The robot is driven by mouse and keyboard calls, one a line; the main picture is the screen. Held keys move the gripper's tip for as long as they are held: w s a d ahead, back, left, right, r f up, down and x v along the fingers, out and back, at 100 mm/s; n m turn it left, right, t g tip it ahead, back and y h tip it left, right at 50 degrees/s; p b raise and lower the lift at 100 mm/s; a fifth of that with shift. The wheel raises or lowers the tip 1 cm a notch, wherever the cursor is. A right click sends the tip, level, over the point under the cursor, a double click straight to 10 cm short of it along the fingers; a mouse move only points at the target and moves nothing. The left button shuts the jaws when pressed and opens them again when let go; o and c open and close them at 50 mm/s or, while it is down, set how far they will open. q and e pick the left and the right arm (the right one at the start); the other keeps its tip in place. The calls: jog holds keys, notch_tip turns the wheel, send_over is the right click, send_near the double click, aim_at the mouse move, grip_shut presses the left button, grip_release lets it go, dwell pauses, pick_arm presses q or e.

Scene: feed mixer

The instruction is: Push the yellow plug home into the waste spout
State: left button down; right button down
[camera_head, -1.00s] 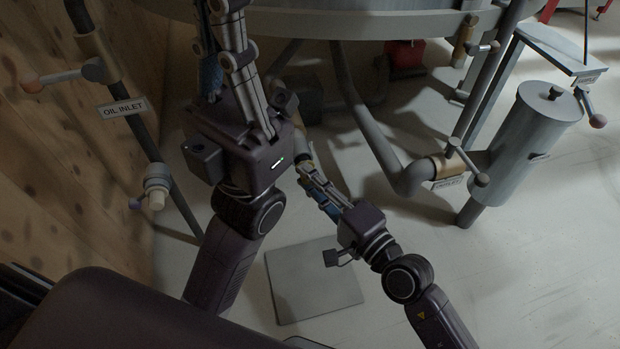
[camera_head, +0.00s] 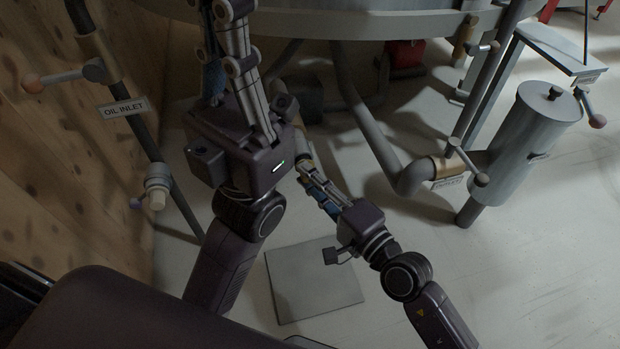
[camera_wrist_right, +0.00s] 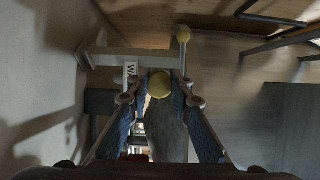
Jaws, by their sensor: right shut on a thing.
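In the right wrist view, the yellow plug (camera_wrist_right: 159,84) shows as a round yellow end between the fingertips of my right gripper (camera_wrist_right: 160,98). The blue-padded fingers are shut on it. Behind it is a label (camera_wrist_right: 131,72) starting "WA", partly covered. How deep the plug sits in the spout cannot be told. In the head view, my right gripper (camera_head: 308,172) reaches up-left to a tan pipe end (camera_head: 302,146) under the vessel; the plug is hidden there. My left gripper (camera_head: 236,50) is large in front, pointing up, and its fingertips are hard to make out.
The oil inlet pipe (camera_head: 150,150) runs along the wooden wall at left. A grey bent pipe (camera_head: 385,150) leads to a grey cylinder (camera_head: 525,140) at right.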

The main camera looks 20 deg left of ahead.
jog(key=shift+w+a, duration=0.3)
jog(key=shift+w, duration=0.15)
jog(key=c, duration=1.7)
grip_release()
jog(key=shift+o, duration=0.2)
jog(key=shift+d, duration=0.1)
jog(key=shift+s+d+f, duration=0.1)
jog(key=shift+s+d, duration=0.1)
jog(key=shift+d, duration=0.05)
jog(key=v, duration=1.1)
